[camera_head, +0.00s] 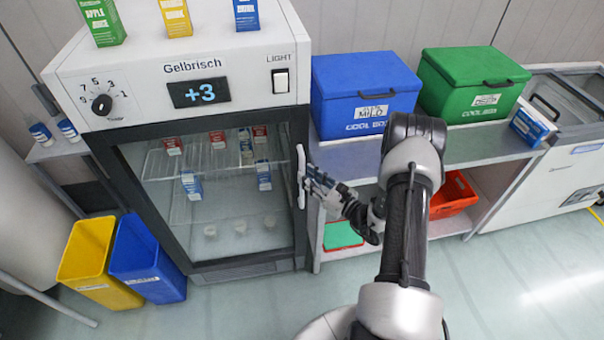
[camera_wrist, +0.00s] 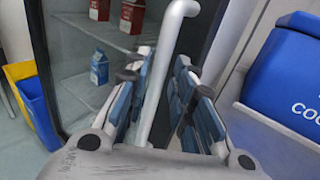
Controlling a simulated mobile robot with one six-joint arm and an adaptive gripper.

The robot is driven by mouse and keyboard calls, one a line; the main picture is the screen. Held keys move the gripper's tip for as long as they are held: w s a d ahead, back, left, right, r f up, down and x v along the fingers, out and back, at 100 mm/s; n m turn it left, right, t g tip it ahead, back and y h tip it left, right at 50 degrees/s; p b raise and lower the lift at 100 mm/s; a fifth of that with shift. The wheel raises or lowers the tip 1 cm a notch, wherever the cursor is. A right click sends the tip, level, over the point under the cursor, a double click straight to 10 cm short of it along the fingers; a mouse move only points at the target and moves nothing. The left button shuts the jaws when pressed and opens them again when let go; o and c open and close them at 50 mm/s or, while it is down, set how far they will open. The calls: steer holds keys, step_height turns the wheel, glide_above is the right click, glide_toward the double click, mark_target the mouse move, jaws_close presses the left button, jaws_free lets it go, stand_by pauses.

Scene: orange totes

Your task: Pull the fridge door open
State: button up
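The fridge (camera_head: 190,130) has a glass door (camera_head: 215,190) in a dark frame, and the door sits shut against the body. A pale vertical bar handle (camera_head: 301,172) is on the door's right side. My gripper (camera_head: 316,182) is at the handle, reaching in from the right. In the wrist view, the handle (camera_wrist: 168,62) runs between the two blue-padded fingers of my gripper (camera_wrist: 162,85). The fingers stand apart, with narrow gaps showing beside the bar. Contact at the fingertips is hard to make out.
Cartons (camera_head: 192,186) and cups stand behind the glass. Cartons also stand on top of the fridge. A blue cool box (camera_head: 362,92) and a green one (camera_head: 474,84) sit on the bench at right. Yellow (camera_head: 90,262) and blue (camera_head: 147,262) bins stand at left. The floor before the door is clear.

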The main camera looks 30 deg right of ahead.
steer(key=x, duration=0.3)
steer(key=shift+w, duration=0.15)
steer(key=shift+c, duration=0.6)
jaws_close()
steer(key=shift+a, duration=0.1)
